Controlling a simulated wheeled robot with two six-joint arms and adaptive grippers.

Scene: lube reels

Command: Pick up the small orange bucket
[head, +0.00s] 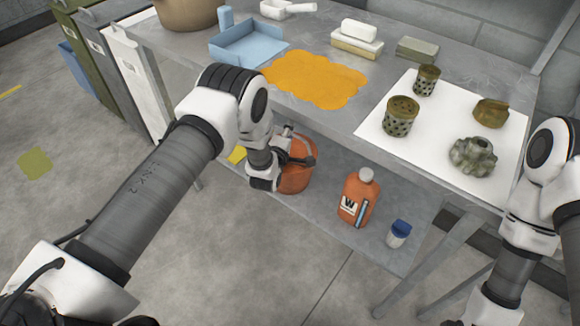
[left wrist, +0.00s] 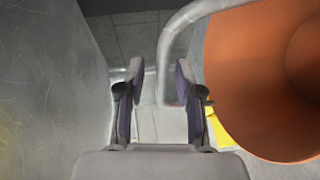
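The small orange bucket (head: 295,178) stands on the lower shelf under the table, partly hidden behind my left gripper (head: 296,148). In the left wrist view its orange wall (left wrist: 265,85) fills the right side. Its grey tubular handle (left wrist: 167,70) curves from the top right down to between the fingers in the picture. My left gripper (left wrist: 158,85) is open, its two fingers apart. Whether the handle lies between the fingertips or just beyond them I cannot tell. My right arm is at the right edge of the head view, and its gripper is out of view.
An orange bottle (head: 358,198) and a blue-capped small jar (head: 398,234) stand on the lower shelf (head: 330,222), right of the bucket. A yellow item (head: 237,154) lies left of it. The tabletop above holds a blue tray (head: 245,45), an orange cloth (head: 318,78) and metal parts.

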